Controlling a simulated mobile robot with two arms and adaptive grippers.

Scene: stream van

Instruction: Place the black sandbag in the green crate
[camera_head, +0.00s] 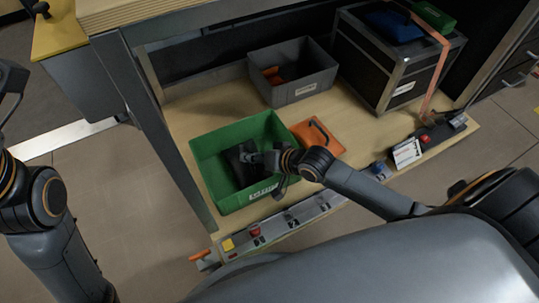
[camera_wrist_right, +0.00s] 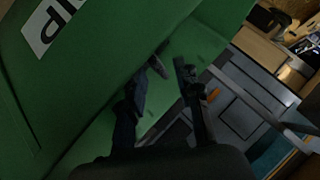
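The green crate (camera_head: 232,200) stands on the wooden shelf; its wall and label fill the left of the right wrist view (camera_wrist_right: 85,75). The black sandbag (camera_head: 239,166) appears as a dark shape inside the crate, partly covered by my gripper. My right gripper (camera_head: 250,157) reaches over the crate's right wall into it. In the right wrist view its fingers (camera_wrist_right: 171,68) stand apart, with no held thing clearly seen between them. Whether they touch the bag is hard to tell. Part of my left gripper (camera_head: 10,85) shows at the left edge, away from the shelf.
An orange bag with a black handle (camera_head: 318,138) lies just right of the crate. A grey crate (camera_head: 300,92) with orange things stands behind. A black case (camera_head: 385,65) stands at the back right. Small items line the shelf's front edge. A metal post rises left of the crate.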

